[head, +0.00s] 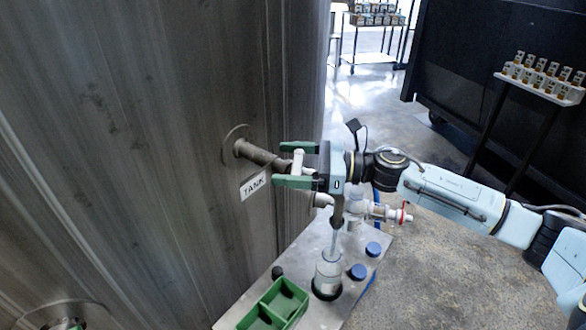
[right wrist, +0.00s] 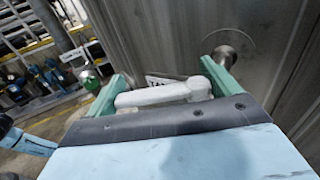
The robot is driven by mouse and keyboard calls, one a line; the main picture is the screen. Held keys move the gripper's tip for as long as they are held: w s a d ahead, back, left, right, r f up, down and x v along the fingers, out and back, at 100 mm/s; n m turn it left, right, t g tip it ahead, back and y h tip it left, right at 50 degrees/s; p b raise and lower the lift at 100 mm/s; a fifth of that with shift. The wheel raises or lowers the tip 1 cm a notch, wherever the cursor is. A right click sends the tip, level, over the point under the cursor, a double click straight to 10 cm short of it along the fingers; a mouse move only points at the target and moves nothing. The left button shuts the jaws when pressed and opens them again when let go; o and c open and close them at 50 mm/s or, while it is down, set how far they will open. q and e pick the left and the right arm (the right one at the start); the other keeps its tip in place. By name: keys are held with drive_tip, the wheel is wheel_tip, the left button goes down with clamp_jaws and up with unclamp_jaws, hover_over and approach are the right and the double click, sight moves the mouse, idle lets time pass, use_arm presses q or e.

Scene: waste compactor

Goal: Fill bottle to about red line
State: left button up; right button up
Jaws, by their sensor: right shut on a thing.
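The clear bottle (head: 328,275) stands upright in a dark round holder on the metal tray (head: 238,312). A narrow pale column, either stream or tube, runs from the grey spout (head: 338,212) down into its top. I cannot make out the red line or the liquid level. My right gripper (head: 297,165) is at the tank pipe, its green fingers shut on a white valve handle (head: 298,162). The right wrist view shows this handle (right wrist: 165,94) between the fingers. My left gripper is not in view.
The tall metal tank (head: 150,120) with a TANK label (head: 253,186) fills the left. Blue caps (head: 358,271), a green divided box (head: 285,298) and a red-handled valve (head: 403,213) are near the bottle. A rack of small bottles (head: 540,88) stands at right.

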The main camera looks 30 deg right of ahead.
drive_tip(key=o, duration=1.2)
drive_tip(key=shift+d, duration=0.1)
drive_tip(key=shift+c, duration=0.2)
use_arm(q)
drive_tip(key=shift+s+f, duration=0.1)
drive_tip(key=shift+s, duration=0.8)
use_arm(e)
drive_tip(key=shift+s+d, duration=0.15)
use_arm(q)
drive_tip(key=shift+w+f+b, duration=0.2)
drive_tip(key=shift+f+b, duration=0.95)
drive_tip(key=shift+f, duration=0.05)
use_arm(e)
drive_tip(key=v, duration=1.3)
drive_tip(key=shift+f, duration=0.1)
